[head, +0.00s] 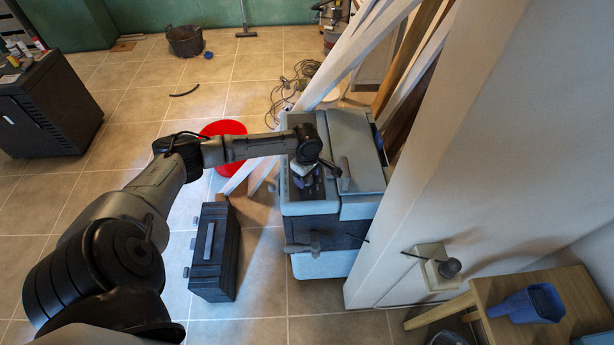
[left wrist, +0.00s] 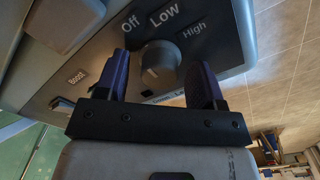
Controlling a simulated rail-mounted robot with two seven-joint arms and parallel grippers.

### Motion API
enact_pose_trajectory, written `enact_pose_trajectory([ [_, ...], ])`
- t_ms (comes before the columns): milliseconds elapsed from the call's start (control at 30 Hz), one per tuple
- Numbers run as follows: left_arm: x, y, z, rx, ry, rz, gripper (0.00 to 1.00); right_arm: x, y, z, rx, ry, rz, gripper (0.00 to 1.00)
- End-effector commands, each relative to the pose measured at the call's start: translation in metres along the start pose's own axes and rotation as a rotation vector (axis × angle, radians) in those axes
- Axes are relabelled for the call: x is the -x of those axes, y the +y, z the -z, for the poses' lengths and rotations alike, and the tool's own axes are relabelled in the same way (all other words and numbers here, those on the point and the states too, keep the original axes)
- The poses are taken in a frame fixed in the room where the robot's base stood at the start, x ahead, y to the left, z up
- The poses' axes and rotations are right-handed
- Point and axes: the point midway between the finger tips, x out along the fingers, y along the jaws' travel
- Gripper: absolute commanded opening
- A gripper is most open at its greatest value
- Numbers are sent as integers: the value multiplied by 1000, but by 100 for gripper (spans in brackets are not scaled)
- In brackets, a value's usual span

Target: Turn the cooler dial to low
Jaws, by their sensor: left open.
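The cooler (head: 311,207) is a blue-grey box standing on the tiled floor. Its round grey dial (left wrist: 159,66) shows in the left wrist view, below the labels Off, Low and High, with Boost to the left. I cannot tell which label the dial points at. My left gripper (head: 304,174) is over the cooler's control panel. In the left wrist view its two purple fingers are open, one on each side of the dial. I cannot tell whether they touch it. In the head view the gripper and arm hide the dial. My right gripper is not in view.
White and wooden boards (head: 345,62) lean behind the cooler. A white wall (head: 480,130) rises close on its right. A black case (head: 213,250) and a red bucket (head: 222,128) stand to its left. A wooden table (head: 560,315) is at the lower right.

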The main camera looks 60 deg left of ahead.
Motion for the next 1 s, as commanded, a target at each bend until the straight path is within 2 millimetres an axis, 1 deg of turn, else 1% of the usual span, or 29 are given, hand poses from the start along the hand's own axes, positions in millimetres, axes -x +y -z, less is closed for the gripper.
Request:
enact_pose_trajectory([
  [100, -3, 0, 0, 0, 0, 1, 62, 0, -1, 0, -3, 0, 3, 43],
  [367, -4, 0, 0, 0, 0, 1, 62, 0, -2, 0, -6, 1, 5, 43],
  [867, -3, 0, 0, 0, 0, 1, 15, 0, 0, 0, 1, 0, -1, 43],
  [900, -3, 0, 0, 0, 0, 1, 13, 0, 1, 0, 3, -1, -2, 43],
  [1000, -2, 0, 0, -1, 0, 1, 13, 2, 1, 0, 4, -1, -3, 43],
])
